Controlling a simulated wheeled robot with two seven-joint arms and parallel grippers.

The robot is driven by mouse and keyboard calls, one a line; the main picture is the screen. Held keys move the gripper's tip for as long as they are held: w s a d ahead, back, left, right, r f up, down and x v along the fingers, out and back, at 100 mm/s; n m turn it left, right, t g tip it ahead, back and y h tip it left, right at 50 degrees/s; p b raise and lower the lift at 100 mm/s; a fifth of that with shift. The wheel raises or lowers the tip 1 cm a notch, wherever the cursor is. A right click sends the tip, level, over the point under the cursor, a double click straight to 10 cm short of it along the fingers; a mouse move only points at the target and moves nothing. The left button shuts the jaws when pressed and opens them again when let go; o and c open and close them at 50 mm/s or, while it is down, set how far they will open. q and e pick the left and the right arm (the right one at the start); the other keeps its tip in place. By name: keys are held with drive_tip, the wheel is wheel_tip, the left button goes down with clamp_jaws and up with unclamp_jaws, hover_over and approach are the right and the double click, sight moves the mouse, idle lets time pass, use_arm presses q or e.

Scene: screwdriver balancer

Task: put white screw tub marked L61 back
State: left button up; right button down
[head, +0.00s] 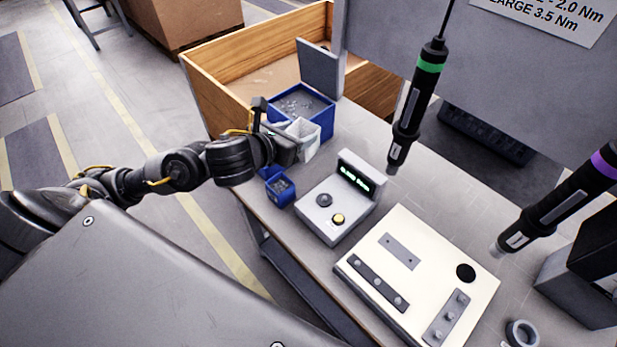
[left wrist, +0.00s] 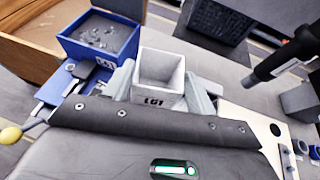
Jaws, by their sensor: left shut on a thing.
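The white screw tub (head: 305,134) is at the back left of the bench, just in front of the larger blue bin. In the left wrist view the tub (left wrist: 159,71) faces me with its mark, which reads like L61, and its inside looks empty. My left gripper (head: 293,140) is shut on the tub, with one grey finger on each side, as the left wrist view (left wrist: 160,88) also shows. The tub is about upright. I cannot tell whether its base touches the bench. My right gripper is not in view.
The larger blue bin (head: 326,124) holds small metal parts. A small blue bin (head: 281,197) stands in front of my gripper. A grey control box (head: 320,217) and a cream fixture plate (head: 417,265) lie to the right. Two screwdrivers, green-banded (head: 413,105) and purple-banded (head: 560,205), hang over the bench.

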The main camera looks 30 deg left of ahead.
use_arm(q)
drive_tip(key=s+f+m+h, duration=0.2)
drive_tip(key=s+f+h, duration=0.1)
drive_tip(key=s+f, duration=0.4)
drive_tip(key=w+a+f+b, duration=0.2)
drive_tip(key=w+f+b, duration=0.6)
drive_tip(key=w+b, duration=0.4)
drive_tip(key=shift+w+g+b, duration=0.3)
drive_tip(key=shift+w+b, duration=0.1)
drive_tip(key=shift+b, duration=0.1)
drive_tip(key=f, duration=0.3)
drive_tip(key=shift+w+f, duration=0.2)
drive_tip(key=shift+f, duration=0.1)
drive_tip(key=shift+f, duration=0.1)
